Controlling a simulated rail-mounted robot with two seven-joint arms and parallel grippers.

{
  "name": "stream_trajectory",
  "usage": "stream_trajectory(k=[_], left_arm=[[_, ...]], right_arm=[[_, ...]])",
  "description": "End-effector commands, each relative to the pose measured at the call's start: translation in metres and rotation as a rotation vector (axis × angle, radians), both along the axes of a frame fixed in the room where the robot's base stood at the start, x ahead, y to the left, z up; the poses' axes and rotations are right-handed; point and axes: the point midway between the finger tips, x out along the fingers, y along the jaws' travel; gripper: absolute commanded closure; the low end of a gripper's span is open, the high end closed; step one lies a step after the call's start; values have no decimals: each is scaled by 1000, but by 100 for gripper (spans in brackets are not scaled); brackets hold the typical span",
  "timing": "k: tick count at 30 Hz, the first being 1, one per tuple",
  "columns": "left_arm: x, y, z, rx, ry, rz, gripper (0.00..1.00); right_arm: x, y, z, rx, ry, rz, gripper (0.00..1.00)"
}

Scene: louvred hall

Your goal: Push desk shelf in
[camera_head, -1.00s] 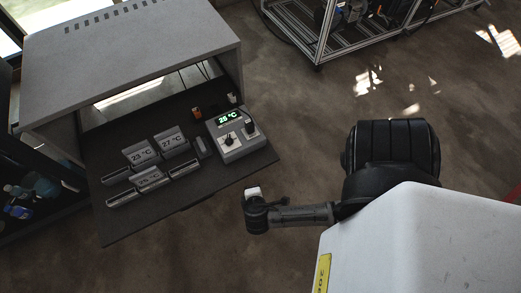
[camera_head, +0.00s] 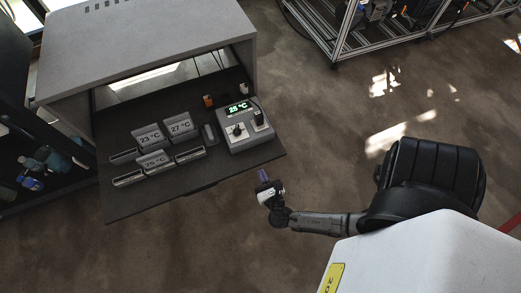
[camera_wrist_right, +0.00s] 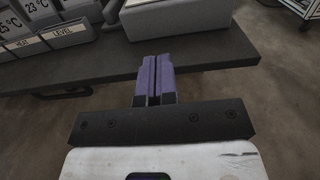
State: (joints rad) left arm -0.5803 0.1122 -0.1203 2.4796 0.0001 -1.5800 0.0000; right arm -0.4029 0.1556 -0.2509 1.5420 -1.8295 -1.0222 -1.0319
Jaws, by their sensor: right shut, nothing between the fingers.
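The desk shelf (camera_head: 215,168) is a dark flat board that sticks out of the front of a grey desk housing (camera_head: 150,40). Its front edge also shows in the right wrist view (camera_wrist_right: 215,56). My right gripper (camera_head: 263,176) is just off the shelf's front edge, near its right corner, with its purple fingers pointing toward it. In the right wrist view the fingers (camera_wrist_right: 155,78) are closed together and empty, and overlap the shelf edge in the picture. I cannot tell whether they touch it. My left gripper is not in view.
On the shelf stand a grey control box (camera_head: 246,130) with a lit 25 °C display and several temperature cards (camera_head: 180,126). A dark rack (camera_head: 30,165) stands at the left. A metal frame (camera_head: 400,40) is at the back right. The floor (camera_head: 330,140) between is clear.

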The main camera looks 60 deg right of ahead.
Motion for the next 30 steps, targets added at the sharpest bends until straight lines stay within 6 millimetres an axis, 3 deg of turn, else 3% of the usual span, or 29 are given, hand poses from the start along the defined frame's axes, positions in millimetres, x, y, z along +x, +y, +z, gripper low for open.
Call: stream_trajectory(k=[15,22,30], left_arm=[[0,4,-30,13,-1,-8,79],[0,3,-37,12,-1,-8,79],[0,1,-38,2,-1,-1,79]], right_arm=[[72,-58,-2,2,-5,-2,100],[88,-72,-1,2,-4,-2,100],[93,-76,0,3,-3,-1,100]])
